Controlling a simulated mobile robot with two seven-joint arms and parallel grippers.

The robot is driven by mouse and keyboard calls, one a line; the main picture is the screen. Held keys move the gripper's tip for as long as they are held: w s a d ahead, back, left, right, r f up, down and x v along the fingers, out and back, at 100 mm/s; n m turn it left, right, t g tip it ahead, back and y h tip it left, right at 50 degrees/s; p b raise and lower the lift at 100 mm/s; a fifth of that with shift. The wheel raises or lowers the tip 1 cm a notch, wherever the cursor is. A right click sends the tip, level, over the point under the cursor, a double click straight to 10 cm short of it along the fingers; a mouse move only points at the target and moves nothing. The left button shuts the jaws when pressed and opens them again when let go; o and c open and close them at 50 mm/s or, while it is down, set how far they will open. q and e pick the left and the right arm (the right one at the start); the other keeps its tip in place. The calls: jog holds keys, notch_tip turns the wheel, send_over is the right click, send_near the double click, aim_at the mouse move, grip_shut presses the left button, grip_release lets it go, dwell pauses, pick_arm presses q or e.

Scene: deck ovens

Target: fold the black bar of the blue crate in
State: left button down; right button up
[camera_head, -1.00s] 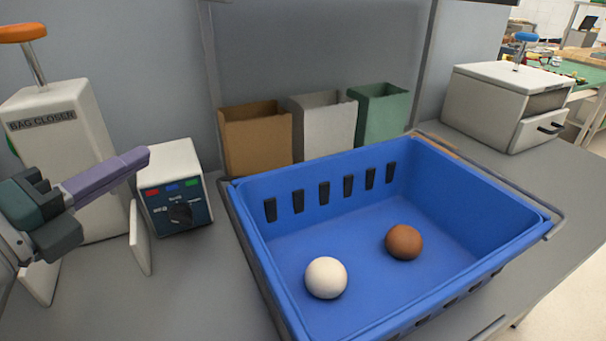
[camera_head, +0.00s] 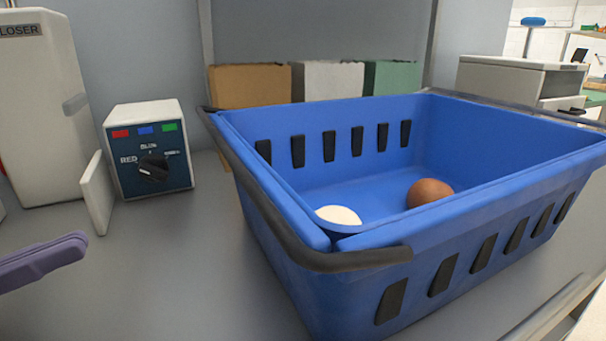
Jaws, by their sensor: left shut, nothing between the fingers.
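The blue crate (camera_head: 450,225) stands on the grey counter at the centre right, with slotted walls. Its black bar (camera_head: 265,195) runs along the outside of the left wall, just below the rim, and its ends bend round the near and far left corners. A white ball (camera_head: 338,215) and a brown ball (camera_head: 430,191) lie inside the crate, partly hidden by the near wall. My left gripper (camera_head: 72,247), with purple fingers, is shut and empty at the left edge, left of the bar and apart from it. My right gripper is out of view.
A control box with a dial (camera_head: 150,150) stands left of the crate, beside the white bag closer (camera_head: 40,110). Brown (camera_head: 249,85), white (camera_head: 327,80) and green (camera_head: 391,77) bins stand behind. Counter between gripper and crate is clear.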

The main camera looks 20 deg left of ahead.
pick_arm(q)
jog(key=shift+w+d+r, duration=0.25)
jog(key=shift+w+d, duration=0.1)
jog(key=shift+w, duration=0.1)
jog(key=r+p+x, duration=0.2)
jog(key=p+x, duration=0.3)
jog(key=x, duration=0.6)
jog(key=shift+r, duration=0.4)
